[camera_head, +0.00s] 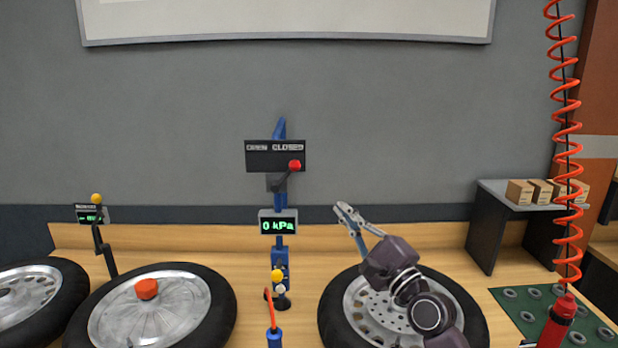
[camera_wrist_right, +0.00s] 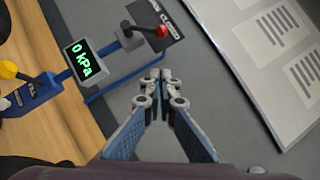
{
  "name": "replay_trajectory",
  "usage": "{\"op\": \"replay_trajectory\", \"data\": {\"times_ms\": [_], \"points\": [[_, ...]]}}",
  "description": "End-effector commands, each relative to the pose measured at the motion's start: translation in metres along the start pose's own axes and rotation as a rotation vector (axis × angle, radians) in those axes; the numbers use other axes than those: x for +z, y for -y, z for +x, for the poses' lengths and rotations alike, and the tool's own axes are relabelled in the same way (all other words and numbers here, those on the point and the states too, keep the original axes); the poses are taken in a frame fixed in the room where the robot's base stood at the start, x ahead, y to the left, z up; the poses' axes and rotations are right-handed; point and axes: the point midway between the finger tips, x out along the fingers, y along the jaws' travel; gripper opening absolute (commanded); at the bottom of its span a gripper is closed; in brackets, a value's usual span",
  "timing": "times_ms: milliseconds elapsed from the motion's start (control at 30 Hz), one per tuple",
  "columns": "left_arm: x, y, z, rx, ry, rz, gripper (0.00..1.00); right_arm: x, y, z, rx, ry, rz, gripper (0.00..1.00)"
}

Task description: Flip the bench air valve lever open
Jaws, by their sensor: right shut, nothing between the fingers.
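The air valve lever has a red knob (camera_head: 295,165) and a dark arm. It leans right, toward the CLOSED side of the black OPEN/CLOSED plate (camera_head: 262,154) on a blue post. Below it a gauge (camera_head: 278,225) reads 0 kPa. My right gripper (camera_head: 345,211) is to the lower right of the lever, apart from it, with its fingers shut and empty. In the right wrist view the fingertips (camera_wrist_right: 153,77) meet at the centre, and the red knob (camera_wrist_right: 162,31) shows above them. My left gripper is not in view.
Wheels with tyres (camera_head: 185,285) lie on the wooden bench, one under my right arm. A yellow knob (camera_head: 277,275) stands low by the post. A red coiled hose (camera_head: 567,130) hangs at right. Small boxes (camera_head: 540,190) sit on a side table. The wall around the plate is clear.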

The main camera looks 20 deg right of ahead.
Motion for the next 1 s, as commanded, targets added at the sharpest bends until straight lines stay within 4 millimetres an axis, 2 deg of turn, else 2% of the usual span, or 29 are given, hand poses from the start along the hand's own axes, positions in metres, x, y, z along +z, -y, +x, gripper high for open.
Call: {"op": "replay_trajectory", "data": {"times_ms": [300,467,500,700,1000], "points": [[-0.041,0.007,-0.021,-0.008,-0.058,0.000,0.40,0.002,0.003,0.064,0.001,0.001,-0.002,0.00],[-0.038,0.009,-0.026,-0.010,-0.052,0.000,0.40,0.002,0.003,0.094,0.000,0.000,-0.003,0.00],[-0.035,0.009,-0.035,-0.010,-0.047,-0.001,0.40,0.010,0.005,0.098,0.001,0.001,0.001,0.00],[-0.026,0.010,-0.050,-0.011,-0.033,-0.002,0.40,0.024,0.003,0.112,0.001,0.000,0.000,0.00],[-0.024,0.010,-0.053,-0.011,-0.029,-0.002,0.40,0.029,0.000,0.117,0.001,0.001,-0.002,0.00]]}}
